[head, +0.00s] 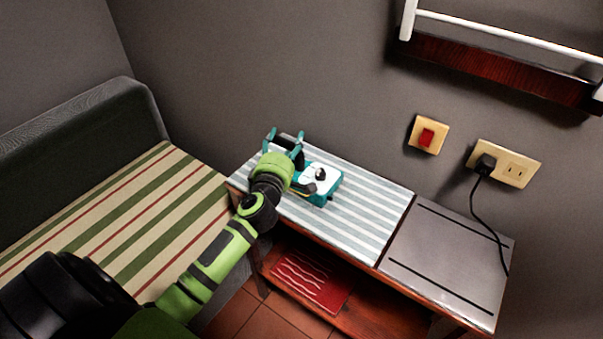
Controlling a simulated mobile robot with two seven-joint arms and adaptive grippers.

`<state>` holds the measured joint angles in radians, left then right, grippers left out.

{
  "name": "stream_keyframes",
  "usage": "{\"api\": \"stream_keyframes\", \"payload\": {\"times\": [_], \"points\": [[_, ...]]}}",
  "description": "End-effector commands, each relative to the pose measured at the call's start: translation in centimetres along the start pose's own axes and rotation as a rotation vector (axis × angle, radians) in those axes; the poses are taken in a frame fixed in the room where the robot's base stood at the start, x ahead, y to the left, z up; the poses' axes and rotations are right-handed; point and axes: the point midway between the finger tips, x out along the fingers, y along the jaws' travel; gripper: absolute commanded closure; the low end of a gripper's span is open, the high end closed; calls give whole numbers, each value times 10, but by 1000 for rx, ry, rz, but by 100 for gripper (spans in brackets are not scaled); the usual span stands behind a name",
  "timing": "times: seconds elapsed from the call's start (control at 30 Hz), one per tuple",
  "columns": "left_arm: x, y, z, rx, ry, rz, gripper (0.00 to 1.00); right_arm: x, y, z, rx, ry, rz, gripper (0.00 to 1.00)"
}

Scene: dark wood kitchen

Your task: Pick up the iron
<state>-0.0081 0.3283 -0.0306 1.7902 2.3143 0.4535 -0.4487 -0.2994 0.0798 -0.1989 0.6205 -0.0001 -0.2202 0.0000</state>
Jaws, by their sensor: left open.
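The teal and white iron (329,188) with a black dial sits on the striped cloth top (362,209) of a wooden table. My left arm reaches in from the lower left over the table. My left gripper (284,136) is open, with its fingers spread toward the wall. It is just left of and behind the iron in the picture, and its wrist covers part of the iron's left side. I cannot tell whether the gripper touches the iron. Nothing shows between the fingertips. My right gripper is not in view.
A striped bed (130,212) stands on the left. A grey metal panel (443,255) forms the table's right end. A red folded cloth (308,283) lies on the lower shelf. A black plug (486,164) and cord hang from the wall outlet. A white rail (510,34) is at upper right.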

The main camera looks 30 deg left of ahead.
Motion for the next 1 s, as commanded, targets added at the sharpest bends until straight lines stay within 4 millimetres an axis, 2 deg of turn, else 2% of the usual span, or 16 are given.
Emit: {"api": "stream_keyframes", "payload": {"times": [0.27,0.3,0.37,0.4,0.43,0.87,1.0], "points": [[4,0,0,0,-1,1,36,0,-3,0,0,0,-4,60],[3,0,0,0,-1,1,52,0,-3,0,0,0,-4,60],[3,0,0,0,-1,1,76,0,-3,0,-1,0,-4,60],[3,0,0,0,-2,1,92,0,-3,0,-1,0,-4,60],[3,0,0,-1,-2,1,100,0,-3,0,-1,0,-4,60],[4,8,1,-4,-3,11,100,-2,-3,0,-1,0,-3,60],[4,16,1,-2,-5,13,100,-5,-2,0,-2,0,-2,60]]}}
